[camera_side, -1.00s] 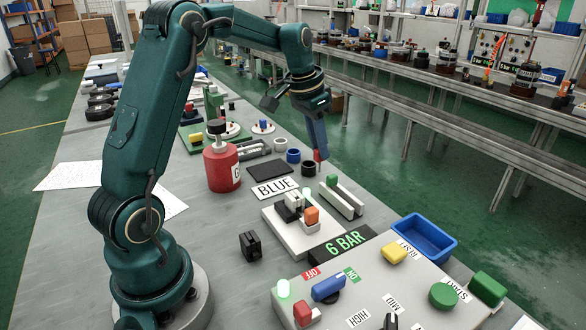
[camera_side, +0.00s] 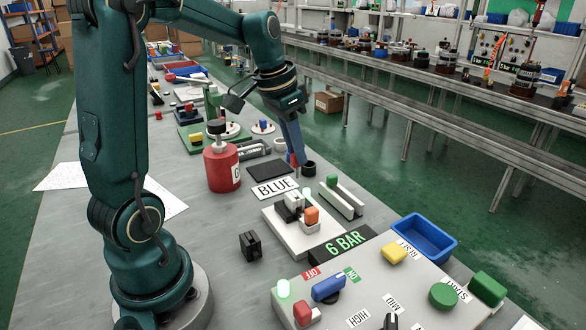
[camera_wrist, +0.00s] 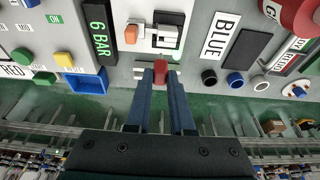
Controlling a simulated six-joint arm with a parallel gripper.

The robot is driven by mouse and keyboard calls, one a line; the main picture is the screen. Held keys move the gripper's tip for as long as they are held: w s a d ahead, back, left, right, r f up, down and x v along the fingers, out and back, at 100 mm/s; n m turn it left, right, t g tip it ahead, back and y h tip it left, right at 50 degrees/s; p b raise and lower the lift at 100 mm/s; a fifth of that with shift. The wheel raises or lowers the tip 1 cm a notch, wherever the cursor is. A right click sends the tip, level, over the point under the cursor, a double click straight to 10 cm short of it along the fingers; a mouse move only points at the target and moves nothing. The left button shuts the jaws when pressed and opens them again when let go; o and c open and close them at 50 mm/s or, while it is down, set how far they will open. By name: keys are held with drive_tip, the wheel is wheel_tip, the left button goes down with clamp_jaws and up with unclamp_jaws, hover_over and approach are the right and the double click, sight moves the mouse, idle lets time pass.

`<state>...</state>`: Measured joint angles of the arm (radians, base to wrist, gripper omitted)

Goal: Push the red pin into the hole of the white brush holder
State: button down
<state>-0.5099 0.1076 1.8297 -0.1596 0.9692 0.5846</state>
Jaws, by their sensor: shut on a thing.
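My gripper (camera_side: 294,160) is shut on the red pin (camera_side: 292,158). In the wrist view the red pin (camera_wrist: 160,72) shows between the two blue fingertips (camera_wrist: 160,80). I cannot make out the hole.
A black ring (camera_side: 309,168) stands close beside the fingertips; a white ring (camera_side: 279,145) is behind them. A grey rail (camera_side: 343,198) with a green block lies right of the base plate. A BLUE sign (camera_side: 274,188), red canister (camera_side: 221,167) and blue tray (camera_side: 424,236) are nearby.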

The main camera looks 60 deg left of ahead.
sight(293, 167)
drive_tip(key=shift+f, duration=3)
drive_tip(key=shift+f, duration=0.85)
drive_tip(key=c, duration=0.7)
unclamp_jaws()
